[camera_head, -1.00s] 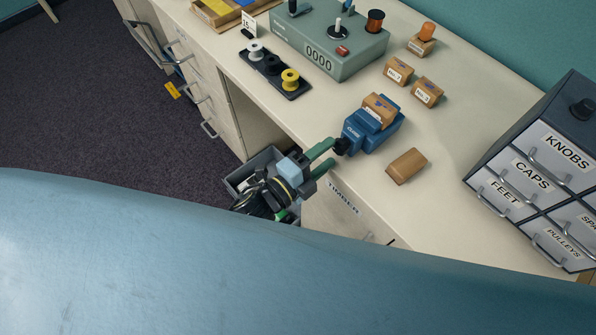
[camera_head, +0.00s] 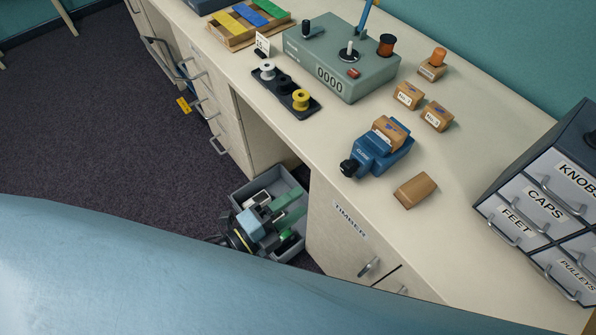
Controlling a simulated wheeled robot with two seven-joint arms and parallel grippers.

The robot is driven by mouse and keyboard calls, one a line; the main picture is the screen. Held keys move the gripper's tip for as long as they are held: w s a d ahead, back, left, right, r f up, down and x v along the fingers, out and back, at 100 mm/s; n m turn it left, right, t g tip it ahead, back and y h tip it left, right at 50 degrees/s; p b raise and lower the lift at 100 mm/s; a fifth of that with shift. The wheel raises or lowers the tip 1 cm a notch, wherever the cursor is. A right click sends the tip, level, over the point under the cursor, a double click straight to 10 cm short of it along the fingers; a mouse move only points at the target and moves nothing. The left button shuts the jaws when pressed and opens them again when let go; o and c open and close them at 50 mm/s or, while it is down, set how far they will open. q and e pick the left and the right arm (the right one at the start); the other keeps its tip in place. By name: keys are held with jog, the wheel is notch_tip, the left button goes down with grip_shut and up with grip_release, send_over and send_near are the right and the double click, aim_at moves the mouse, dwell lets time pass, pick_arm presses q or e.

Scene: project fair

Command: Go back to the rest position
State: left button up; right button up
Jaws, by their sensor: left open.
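My left gripper (camera_head: 284,205) is low in the head view, with green fingers spread apart and nothing between them. It is off the front edge of the bench (camera_head: 335,182) and shows in front of a grey bin (camera_head: 297,252) on the floor. My right gripper is not in view. A blue vise (camera_head: 372,158) stands on the bench with a labelled wooden block (camera_head: 389,134) in it. A plain wooden block (camera_head: 416,190) lies beside the vise. My own pale blue body hides the lower part of the view.
A green counter box (camera_head: 340,65), a black tray of spools (camera_head: 284,90) and small labelled blocks (camera_head: 437,116) stand on the bench. A drawer cabinet (camera_head: 540,200) stands at the right. Drawer handles (camera_head: 369,267) stick out from the bench front. Carpet (camera_head: 100,120) is clear at left.

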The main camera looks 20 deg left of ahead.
pick_arm(q)
jog(key=s+a+f+n+g+y+b, duration=0.1)
jog(key=s+a+f+n+g+y, duration=0.2)
jog(key=f, duration=0.6)
jog(key=s+a+f+n+y+b, duration=0.15)
jog(key=a+f+n, duration=0.3)
jog(key=f, duration=0.45)
jog(key=s+a+f+n+g+y, duration=0.1)
jog(key=a+f+n+g+y, duration=0.2)
jog(key=f, duration=0.7)
jog(key=s+a+f+n+g+y, duration=0.1)
jog(key=s+f+n, duration=0.4)
jog(key=s, duration=0.6)
jog(key=s+a+f+n+g+y+b, duration=0.1)
jog(key=s+a+f+n+g, duration=0.3)
jog(key=s+f, duration=0.6)
jog(key=n+g+y, duration=0.1)
jog(key=g, duration=0.1)
jog(key=shift+s+a+g, duration=0.15)
jog(key=shift+s+g, duration=0.15)
jog(key=shift+s, duration=0.05)
